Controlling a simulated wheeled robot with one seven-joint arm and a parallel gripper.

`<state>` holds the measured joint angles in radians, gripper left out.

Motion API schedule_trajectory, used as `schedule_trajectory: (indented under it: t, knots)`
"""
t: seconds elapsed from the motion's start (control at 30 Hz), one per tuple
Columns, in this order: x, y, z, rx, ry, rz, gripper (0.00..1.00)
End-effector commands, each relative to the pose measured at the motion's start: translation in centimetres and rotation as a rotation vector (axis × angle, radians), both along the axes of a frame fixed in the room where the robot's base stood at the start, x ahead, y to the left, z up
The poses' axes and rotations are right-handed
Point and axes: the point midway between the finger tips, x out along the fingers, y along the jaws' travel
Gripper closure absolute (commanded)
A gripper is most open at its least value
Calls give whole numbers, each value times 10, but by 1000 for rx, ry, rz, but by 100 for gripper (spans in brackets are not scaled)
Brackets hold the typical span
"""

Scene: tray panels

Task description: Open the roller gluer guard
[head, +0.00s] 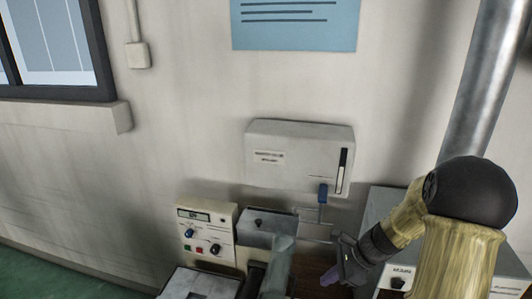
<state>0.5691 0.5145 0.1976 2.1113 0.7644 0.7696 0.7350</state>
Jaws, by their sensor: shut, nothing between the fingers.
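My gripper (331,277) is at the lower middle right of the head view, with dark jaws and purplish tips pointing down and left. It is shut and empty. To its left, a pale greenish, see-through-looking panel (279,266) stands at the bottom edge; it may be the roller gluer guard, but I cannot tell for sure. A gap shows between the tips and this panel. The panel's lower part is cut off by the frame, so its hinge and handle are not visible. A grey box with a dark knob (267,227) sits just behind the panel.
A cream control box (207,230) with knobs and a display stands left. A grey cabinet (385,205) stands behind my arm, and a metal pipe (482,85) runs up the right.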

Motion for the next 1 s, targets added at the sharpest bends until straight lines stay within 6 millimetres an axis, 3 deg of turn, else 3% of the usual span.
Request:
schedule_trajectory:
  t: [0.17,0.4,0.6,0.9,1.0]
  knots:
    - [-38,24,-6,-236,-123,397,100]
    - [-92,42,-4,-579,-372,1125,100]
    - [-116,51,1,-740,-539,1564,100]
    - [-119,52,3,-762,-565,1637,100]
    - [-119,52,3,-762,-564,1636,82]
